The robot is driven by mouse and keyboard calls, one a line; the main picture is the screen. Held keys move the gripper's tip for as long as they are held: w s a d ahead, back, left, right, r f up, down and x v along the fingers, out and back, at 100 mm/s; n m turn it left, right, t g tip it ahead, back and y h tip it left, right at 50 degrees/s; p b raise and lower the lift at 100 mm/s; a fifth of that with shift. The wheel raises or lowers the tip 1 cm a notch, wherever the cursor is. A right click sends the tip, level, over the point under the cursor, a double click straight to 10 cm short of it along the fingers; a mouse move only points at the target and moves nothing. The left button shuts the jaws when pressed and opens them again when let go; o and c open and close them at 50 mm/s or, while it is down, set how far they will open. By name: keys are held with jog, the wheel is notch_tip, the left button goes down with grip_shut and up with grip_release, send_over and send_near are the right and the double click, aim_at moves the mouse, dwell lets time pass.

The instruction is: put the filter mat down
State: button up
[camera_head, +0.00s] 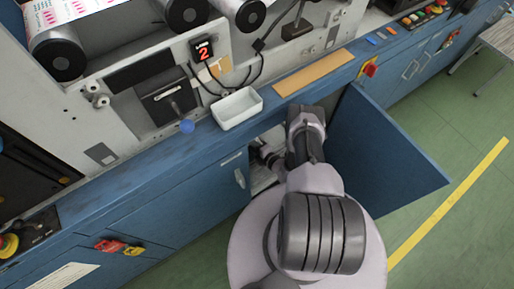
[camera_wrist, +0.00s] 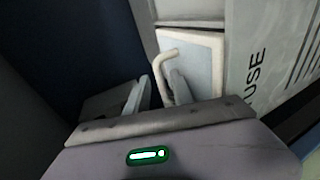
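I cannot make out the filter mat for certain in either view. In the wrist view, a pale framed panel (camera_wrist: 203,58) stands ahead of my gripper (camera_wrist: 162,92), with a cream hooked handle (camera_wrist: 160,62) at its left edge. The handle's lower end runs down between my two grey fingers. The fingers look apart, but whether they touch the handle is unclear. A grey block (camera_wrist: 103,103) shows left of the fingers. In the head view, my arm reaches into the open cabinet, and the arm hides most of the inside.
The blue cabinet door (camera_head: 378,150) stands open to the right of my arm. A white tray (camera_head: 237,108), a tan board (camera_head: 314,72) and a blue ball-like knob (camera_head: 187,126) are on the ledge above.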

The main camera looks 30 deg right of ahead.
jog(key=p+v, duration=0.3)
jog(key=v, duration=0.7)
jog(key=shift+s+r, duration=0.25)
jog(key=shift+s, duration=0.1)
